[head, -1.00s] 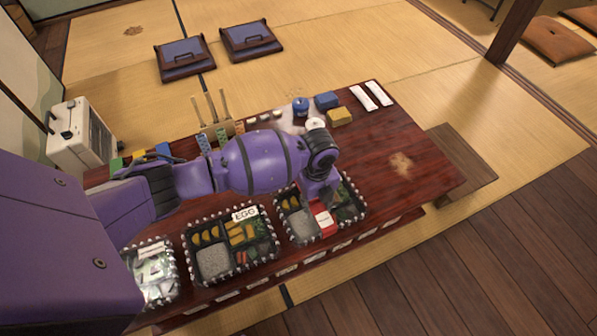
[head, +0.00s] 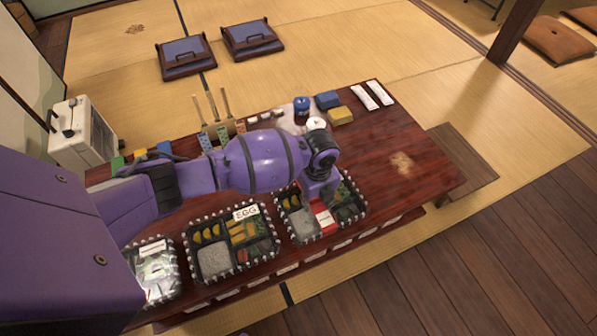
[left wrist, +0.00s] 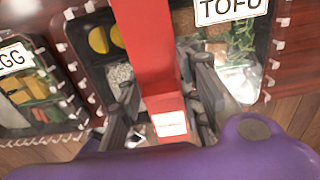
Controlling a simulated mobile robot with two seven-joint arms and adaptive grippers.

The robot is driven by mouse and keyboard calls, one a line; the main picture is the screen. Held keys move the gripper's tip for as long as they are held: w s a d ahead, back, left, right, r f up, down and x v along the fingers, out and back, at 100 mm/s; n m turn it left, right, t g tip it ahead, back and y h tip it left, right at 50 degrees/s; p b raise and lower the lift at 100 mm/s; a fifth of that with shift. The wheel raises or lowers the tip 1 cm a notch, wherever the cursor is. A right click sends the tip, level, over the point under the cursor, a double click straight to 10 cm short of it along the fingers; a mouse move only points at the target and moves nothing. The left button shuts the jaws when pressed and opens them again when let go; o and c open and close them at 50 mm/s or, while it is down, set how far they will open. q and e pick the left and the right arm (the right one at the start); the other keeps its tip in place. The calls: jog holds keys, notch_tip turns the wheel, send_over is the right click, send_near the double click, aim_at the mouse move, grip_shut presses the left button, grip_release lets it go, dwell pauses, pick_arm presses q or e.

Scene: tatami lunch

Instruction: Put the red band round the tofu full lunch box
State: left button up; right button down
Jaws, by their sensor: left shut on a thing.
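The tofu lunch box (head: 349,209) is a black tray with a beaded rim at the right end of the row of boxes. It holds rice and several foods, and its TOFU label (left wrist: 231,10) shows in the left wrist view. My left gripper (head: 322,200) points down over this box. It is shut on the red band (head: 325,220), which carries a small white label. In the left wrist view the band (left wrist: 148,50) runs across the middle of the box, between the fingers (left wrist: 165,95). I cannot tell whether it passes under the box. My right gripper is out of view.
The egg box (head: 216,262) stands just left of the tofu box. Another wrapped box (head: 158,285) is farther left. Cups, blue and yellow bundles (head: 339,117) and white packets (head: 371,95) lie at the back. The table's right end (head: 425,165) is mostly clear.

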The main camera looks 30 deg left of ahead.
pick_arm(q)
jog(key=shift+s+f, duration=0.1)
jog(key=shift+f, duration=0.3)
dwell(0.5)
jog(key=shift+s+f, duration=0.2)
jog(key=shift+c, duration=1.1)
jog(key=shift+s+f, duration=0.1)
jog(key=shift+f, duration=0.1)
jog(key=shift+o, duration=0.5)
jog(key=shift+f, duration=0.1)
jog(key=shift+o, duration=0.6)
jog(key=shift+d, duration=0.1)
jog(key=shift+o, duration=1)
jog(key=shift+f, duration=0.15)
jog(key=o, duration=1.1)
jog(key=shift+o, duration=0.8)
jog(key=shift+w+r, duration=0.25)
jog(key=shift+w, duration=0.05)
